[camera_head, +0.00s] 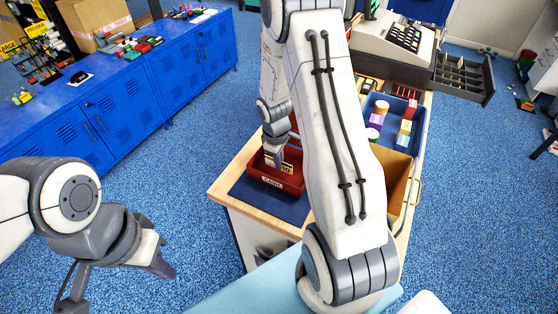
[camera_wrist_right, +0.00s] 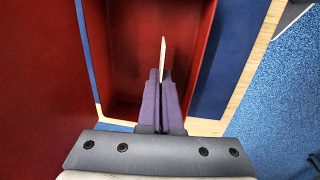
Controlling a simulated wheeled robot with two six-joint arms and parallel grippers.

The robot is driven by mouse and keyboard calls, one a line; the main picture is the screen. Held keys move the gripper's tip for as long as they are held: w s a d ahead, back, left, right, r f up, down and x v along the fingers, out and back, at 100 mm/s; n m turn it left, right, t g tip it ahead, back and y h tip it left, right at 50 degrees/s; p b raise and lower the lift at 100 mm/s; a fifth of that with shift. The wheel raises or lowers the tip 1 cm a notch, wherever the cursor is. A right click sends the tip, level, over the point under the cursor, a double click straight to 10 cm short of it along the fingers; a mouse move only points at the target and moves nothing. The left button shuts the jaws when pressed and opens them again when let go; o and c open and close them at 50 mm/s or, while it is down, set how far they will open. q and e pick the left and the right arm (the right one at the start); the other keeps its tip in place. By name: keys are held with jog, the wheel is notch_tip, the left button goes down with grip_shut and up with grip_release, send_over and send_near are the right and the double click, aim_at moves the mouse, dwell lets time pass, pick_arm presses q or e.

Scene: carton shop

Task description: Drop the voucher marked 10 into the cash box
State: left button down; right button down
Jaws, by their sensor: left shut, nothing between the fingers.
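The red cash box (camera_head: 278,182), labelled CASH, sits on a dark blue mat on the counter in the head view. My right gripper (camera_head: 273,160) reaches down into the box opening. In the right wrist view its purple fingers (camera_wrist_right: 163,100) are shut on a thin pale card seen edge-on, the voucher (camera_wrist_right: 163,52), which points down into the red box interior (camera_wrist_right: 130,60). In the head view a yellow-marked voucher face (camera_head: 287,168) shows beside the fingers; I cannot read its number surely. My left gripper (camera_head: 163,267) is shut and empty, away from the counter at lower left.
A blue tray (camera_head: 422,125) with several coloured items stands behind the box, and a brown carton (camera_head: 395,178) is to its right. A cash register (camera_head: 395,40) with an open drawer (camera_head: 462,75) is at the back. Blue lockers (camera_head: 120,100) line the left.

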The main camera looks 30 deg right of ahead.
jog(key=c, duration=1)
grip_release()
jog(key=shift+r, duration=0.1)
jog(key=r, duration=0.3)
jog(key=r+b, duration=0.1)
jog(key=r, duration=0.3)
jog(key=a+r, duration=0.1)
jog(key=r, duration=0.2)
jog(key=shift+s+r, duration=0.15)
jog(key=shift+s, duration=0.2)
jog(key=shift+a, duration=0.1)
jog(key=s+a+r+n+y+b, duration=0.1)
jog(key=s+a+r+b, duration=0.1)
jog(key=s+a, duration=0.65)
jog(key=s+a+r+y+b, duration=0.15)
jog(key=s+a, duration=0.25)
jog(key=a, duration=0.9)
jog(key=shift+g, duration=0.4)
jog(key=s+a, duration=0.1)
jog(key=s, duration=0.2)
jog(key=s+a, duration=0.1)
jog(key=s, duration=0.2)
jog(key=s+a, duration=0.1)
jog(key=s, duration=0.2)
jog(key=shift+s+r, duration=0.1)
jog(key=shift+s, duration=0.05)
